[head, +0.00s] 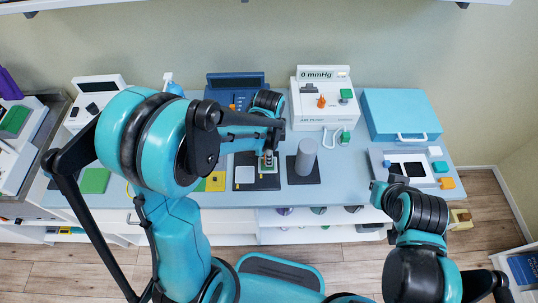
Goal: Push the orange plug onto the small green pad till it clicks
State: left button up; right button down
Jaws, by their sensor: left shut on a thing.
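My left arm reaches over the table, and my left gripper (270,148) points down above a black board near the table's middle. It is shut on a small orange piece, taken to be the orange plug (268,155), mostly hidden by the fingers. Just under it is a small upright part with a green edge, seemingly the small green pad (264,181), on the black board (243,158). Whether plug and pad touch cannot be told. My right gripper (383,186) is over the table's front right, away from these; its fingers are too small to read.
A grey cylinder (306,157) on a dark base stands just right of the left gripper. Behind is a white air pump (322,120) with an orange knob and a green button. A blue case (400,113) and a pale tray (376,165) are at the right.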

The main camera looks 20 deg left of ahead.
pick_arm(q)
jog(key=shift+f+b, duration=0.8)
jog(key=shift+f, duration=0.2)
jog(key=shift+b, duration=0.35)
dwell(3.0)
dwell(0.3)
jog(key=o, duration=0.9)
jog(key=shift+r+p, duration=2.65)
jog(key=shift+r, duration=0.9)
